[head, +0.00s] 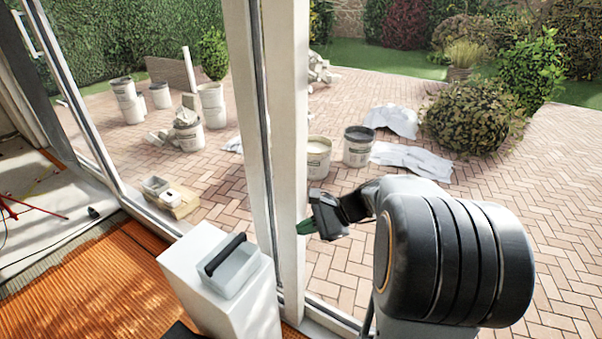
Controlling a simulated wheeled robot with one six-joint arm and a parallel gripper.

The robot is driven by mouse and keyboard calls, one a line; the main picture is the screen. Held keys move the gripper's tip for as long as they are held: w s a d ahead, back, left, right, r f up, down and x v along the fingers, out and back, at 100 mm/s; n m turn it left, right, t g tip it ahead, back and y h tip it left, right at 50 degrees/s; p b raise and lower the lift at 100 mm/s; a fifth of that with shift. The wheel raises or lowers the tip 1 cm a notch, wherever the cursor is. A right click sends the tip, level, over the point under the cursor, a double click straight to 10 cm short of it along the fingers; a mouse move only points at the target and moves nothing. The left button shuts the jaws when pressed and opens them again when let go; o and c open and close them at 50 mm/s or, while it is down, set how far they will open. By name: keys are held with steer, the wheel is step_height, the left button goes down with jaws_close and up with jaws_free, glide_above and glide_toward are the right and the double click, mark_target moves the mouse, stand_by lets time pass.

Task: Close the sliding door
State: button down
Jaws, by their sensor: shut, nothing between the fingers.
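The sliding door (292,120) is a tall white-framed glass door, its thick upright edge standing near the middle of the head view. A second, thinner upright (244,110) stands right beside it on the left. To the right of the edge the view onto the patio looks unobstructed. I cannot tell whether the fingertips touch the frame. My dark arm hides part of the lower right.
A white block (205,290) with a black-handled grey box (232,268) on it stands indoors, left of the door's edge. Orange matting (100,285) covers the floor there. Outside are buckets (358,146), sheeting (410,158) and a bush (475,115) on brick paving.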

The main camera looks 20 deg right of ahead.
steer(key=w+d+r+m+t+y, duration=0.1)
steer(key=w+d+r+m+t, duration=0.1)
steer(key=w+d+m+t, duration=0.45)
steer(key=m+t, duration=0.3)
steer(key=m, duration=0.2)
glide_toward(298, 171)
steer(key=shift+h, duration=0.3)
steer(key=p+x, duration=0.3)
steer(key=x, duration=0.4)
steer(key=shift+a+r, duration=0.2)
steer(key=shift+a, duration=0.15)
steer(key=shift+w, duration=0.1)
